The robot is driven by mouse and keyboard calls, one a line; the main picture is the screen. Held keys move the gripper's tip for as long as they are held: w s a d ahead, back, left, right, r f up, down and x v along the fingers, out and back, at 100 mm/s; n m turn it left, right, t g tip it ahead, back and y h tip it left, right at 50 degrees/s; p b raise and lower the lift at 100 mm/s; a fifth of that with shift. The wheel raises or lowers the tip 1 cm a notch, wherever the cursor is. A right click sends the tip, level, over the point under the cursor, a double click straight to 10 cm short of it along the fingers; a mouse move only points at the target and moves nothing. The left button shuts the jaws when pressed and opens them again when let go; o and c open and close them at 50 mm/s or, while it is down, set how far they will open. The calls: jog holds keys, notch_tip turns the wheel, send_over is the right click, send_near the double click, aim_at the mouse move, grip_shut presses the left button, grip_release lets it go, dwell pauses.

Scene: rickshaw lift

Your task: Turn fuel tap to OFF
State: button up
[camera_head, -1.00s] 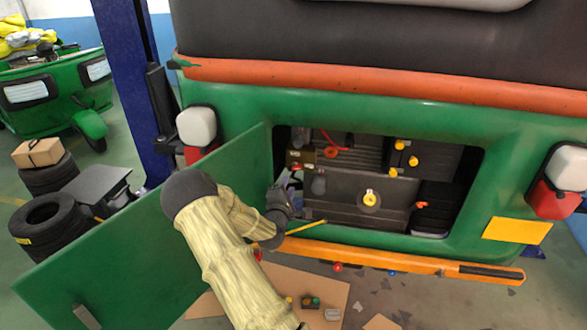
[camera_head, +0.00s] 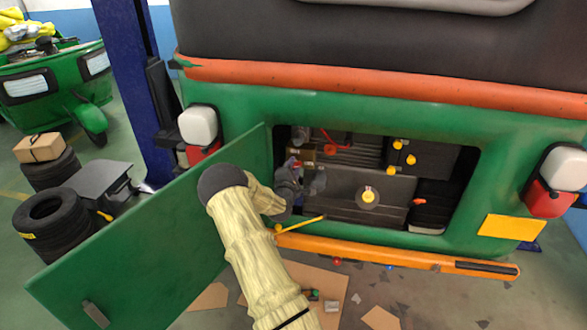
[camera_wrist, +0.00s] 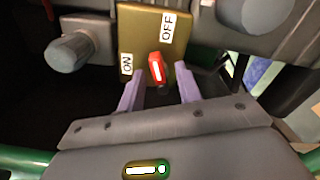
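The fuel tap is a red lever with a white mark (camera_wrist: 156,69), in front of a brass plate (camera_wrist: 150,35). The plate carries an ON label at its lower left and an OFF label at its upper right. The lever stands nearly upright in the wrist view, below and between the labels. My gripper (camera_wrist: 160,76) is open, with one purple finger on each side of the lever and gaps visible. In the head view my gripper (camera_head: 290,172) is at the left side of the engine bay opening. It partly hides the brass plate (camera_head: 303,153) there.
The green hatch door (camera_head: 160,240) hangs open left of my arm. A yellow rod (camera_head: 300,224) lies below my gripper. A grey knob (camera_wrist: 70,52) sits left of the plate. Yellow caps and a dark box fill the bay's right side.

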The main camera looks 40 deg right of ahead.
grip_shut()
jog(key=shift+f, duration=0.1)
jog(key=m+b, duration=0.4)
jog(key=b, duration=0.2)
jog(key=shift+m+b, duration=0.3)
grip_release()
jog(key=shift+s, duration=0.1)
